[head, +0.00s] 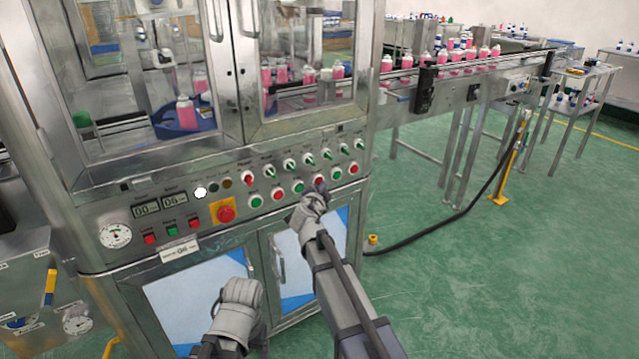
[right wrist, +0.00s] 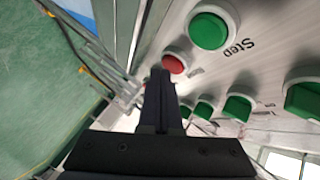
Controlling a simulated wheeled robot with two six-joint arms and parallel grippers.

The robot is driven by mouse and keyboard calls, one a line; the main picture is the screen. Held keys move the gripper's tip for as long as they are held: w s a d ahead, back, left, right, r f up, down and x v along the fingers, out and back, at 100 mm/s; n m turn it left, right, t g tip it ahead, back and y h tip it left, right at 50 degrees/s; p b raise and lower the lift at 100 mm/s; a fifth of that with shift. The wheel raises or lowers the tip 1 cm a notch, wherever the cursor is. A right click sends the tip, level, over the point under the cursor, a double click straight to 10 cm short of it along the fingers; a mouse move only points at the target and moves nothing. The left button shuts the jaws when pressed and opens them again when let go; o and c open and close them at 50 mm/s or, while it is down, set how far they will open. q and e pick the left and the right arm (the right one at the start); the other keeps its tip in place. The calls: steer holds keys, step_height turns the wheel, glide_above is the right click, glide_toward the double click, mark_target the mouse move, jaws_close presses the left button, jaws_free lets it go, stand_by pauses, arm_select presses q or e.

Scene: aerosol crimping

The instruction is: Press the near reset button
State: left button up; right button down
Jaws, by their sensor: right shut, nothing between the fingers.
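The machine's control panel (head: 232,236) carries rows of green and red push buttons; the head view is too small to read which is the reset button. My right gripper (head: 320,185) is shut and empty at the panel's lower button row, partly covering a red button. In the right wrist view its closed fingertips (right wrist: 162,78) are just below a red button (right wrist: 173,64); whether they touch it I cannot tell. A green button (right wrist: 208,31) labelled "Step" is beside it. My left arm's wrist shows low in the head view, in front of the cabinet door; its fingers are hidden.
A large red emergency knob (head: 226,214) on a yellow plate stands out from the panel, left of my right gripper. Selector switches (head: 289,164) line the row above. A conveyor (head: 462,79) with pink bottles runs off right. The green floor (head: 470,290) at right is mostly clear.

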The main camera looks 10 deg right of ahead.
steer(key=shift+s+d, duration=0.1)
steer(key=shift+s, duration=0.3)
steer(key=s, duration=0.1)
steer(key=s+d, duration=0.1)
steer(key=s, duration=0.2)
steer(key=shift+s+d, duration=0.35)
steer(key=shift+d, duration=0.05)
stand_by(0.4)
